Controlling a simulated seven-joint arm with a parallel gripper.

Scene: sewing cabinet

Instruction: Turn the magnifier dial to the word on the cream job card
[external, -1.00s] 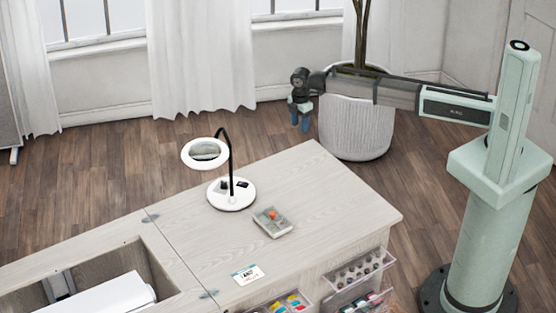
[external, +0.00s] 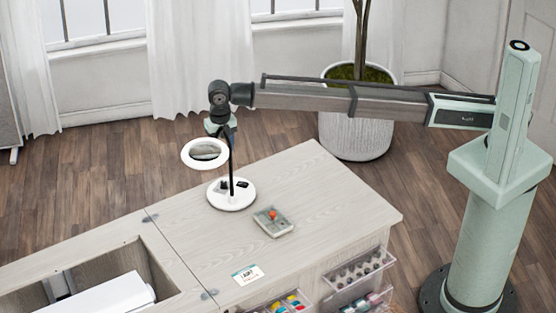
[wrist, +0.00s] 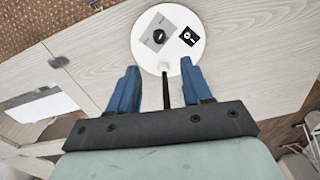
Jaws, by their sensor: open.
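The magnifier lamp has a round white base (external: 231,200), a black neck and a white ring head (external: 187,156). In the wrist view its base (wrist: 147,56) lies beyond my fingertips. A black round knob, apparently the dial (wrist: 159,35), sits on a grey plate on that base, beside a black square with a white mark. The plate's words are too small to read. The job card (external: 248,275), pale with a teal edge, lies at the table's front; its word is not clearly legible. My gripper (wrist: 160,72) is open and empty above the lamp, the neck showing between its blue fingers.
A small grey box with an orange-red knob (external: 272,215) lies on the table right of the lamp. Clear trays (external: 358,270) hang at the front right. A cabinet opening (external: 105,268) is at the left.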

